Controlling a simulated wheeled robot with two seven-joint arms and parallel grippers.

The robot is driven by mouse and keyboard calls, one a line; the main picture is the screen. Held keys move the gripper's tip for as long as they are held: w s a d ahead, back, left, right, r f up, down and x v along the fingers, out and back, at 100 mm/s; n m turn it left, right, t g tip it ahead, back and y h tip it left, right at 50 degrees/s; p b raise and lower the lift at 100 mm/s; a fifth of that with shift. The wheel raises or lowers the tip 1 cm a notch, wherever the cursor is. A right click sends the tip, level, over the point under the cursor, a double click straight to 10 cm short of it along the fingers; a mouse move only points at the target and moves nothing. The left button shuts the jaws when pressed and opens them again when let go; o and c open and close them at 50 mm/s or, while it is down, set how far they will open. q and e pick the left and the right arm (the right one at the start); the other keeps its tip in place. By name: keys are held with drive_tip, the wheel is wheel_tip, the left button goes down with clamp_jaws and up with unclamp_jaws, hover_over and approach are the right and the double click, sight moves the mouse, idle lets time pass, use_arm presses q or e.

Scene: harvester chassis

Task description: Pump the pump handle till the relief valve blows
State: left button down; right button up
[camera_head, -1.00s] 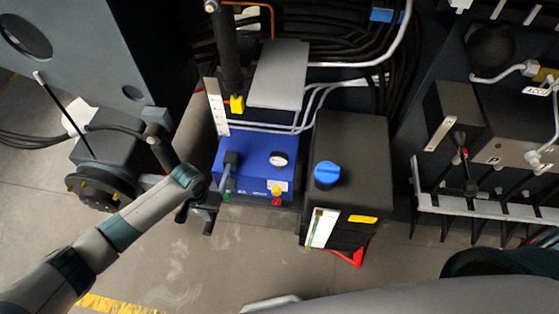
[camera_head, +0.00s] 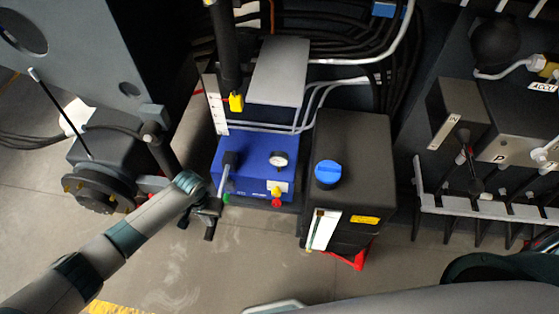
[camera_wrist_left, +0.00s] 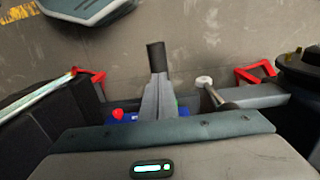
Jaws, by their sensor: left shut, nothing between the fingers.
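The blue pump (camera_head: 255,165) sits on the floor assembly with a pressure gauge (camera_head: 278,159) and a red knob (camera_head: 276,203) on it. Its pump handle (camera_head: 222,185) is a pale rod running from a black joint toward the lower left. A black grip (camera_head: 209,232) shows in line with it. The black grip also shows in the left wrist view (camera_wrist_left: 155,57). My left gripper (camera_head: 204,207) is shut and empty, close over the handle; contact is hard to tell. I cannot identify the relief valve for certain. My right gripper is not in view.
A black tank (camera_head: 352,170) with a blue cap stands right of the pump. A grey plate (camera_head: 279,70) and a black cylinder (camera_head: 225,50) are behind it. A dark motor-like unit (camera_head: 100,185) is left of my arm. Floor in front is clear.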

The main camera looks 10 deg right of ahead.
use_arm(q)
wheel_tip(320, 180, up, 2)
drive_tip(key=shift+w+d+r+p, duration=0.1)
drive_tip(key=shift+w+r+p, duration=0.1)
drive_tip(key=shift+p, duration=0.85)
drive_tip(key=shift+s+r, duration=0.1)
drive_tip(key=shift+r, duration=2.25)
wheel_tip(320, 180, up, 17)
drive_tip(key=b, duration=0.3)
drive_tip(key=shift+r+b, duration=0.2)
drive_tip(key=shift+b, duration=0.2)
drive_tip(key=shift+s+f, duration=0.1)
